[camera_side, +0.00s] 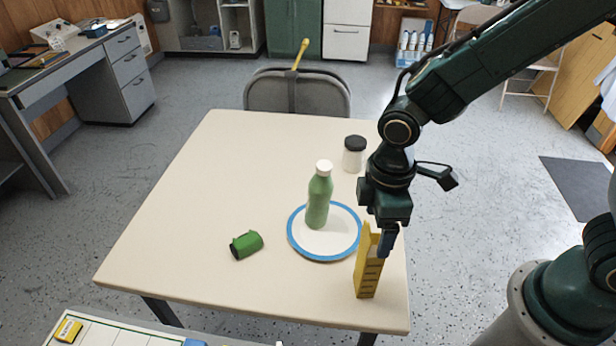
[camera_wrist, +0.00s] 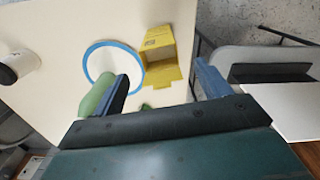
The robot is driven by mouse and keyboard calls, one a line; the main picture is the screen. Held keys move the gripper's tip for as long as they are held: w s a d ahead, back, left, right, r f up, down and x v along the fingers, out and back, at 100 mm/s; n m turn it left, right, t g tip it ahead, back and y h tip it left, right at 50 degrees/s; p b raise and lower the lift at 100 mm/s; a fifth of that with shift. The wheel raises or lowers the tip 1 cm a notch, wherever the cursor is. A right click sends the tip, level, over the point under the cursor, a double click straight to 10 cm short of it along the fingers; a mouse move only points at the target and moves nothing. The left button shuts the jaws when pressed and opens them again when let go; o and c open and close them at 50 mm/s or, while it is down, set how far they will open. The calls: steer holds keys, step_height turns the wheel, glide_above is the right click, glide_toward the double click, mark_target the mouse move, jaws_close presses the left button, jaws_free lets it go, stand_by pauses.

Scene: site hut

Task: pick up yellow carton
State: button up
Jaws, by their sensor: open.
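The yellow carton (camera_side: 368,274) stands upright near the table's front right corner, beside the plate. In the wrist view the carton (camera_wrist: 160,52) has an open top flap and lies in the gap between my fingers, ahead of them. My gripper (camera_side: 387,240) is open and points down at the carton's top; one finger overlaps the carton's upper right side in the side view. In the wrist view both fingers of my gripper (camera_wrist: 165,88) are apart with nothing held between them. I cannot tell whether a finger touches the carton.
A white plate with a blue rim (camera_side: 295,245) is left of the carton, with a green bottle (camera_side: 318,203) standing on it. A green can (camera_side: 246,244) lies on the table (camera_side: 190,200), whose left part is clear.

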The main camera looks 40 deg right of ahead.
mark_target(371, 256)
steer(key=shift+f, duration=0.4)
steer(key=shift+f, duration=0.1)
steer(key=shift+f, duration=2.5)
steer(key=shift+c, duration=0.3)
steer(key=c, duration=1.5)
steer(key=shift+r, duration=0.2)
step_height(371, 256, up, 20)
steer(key=shift+f, duration=0.15)
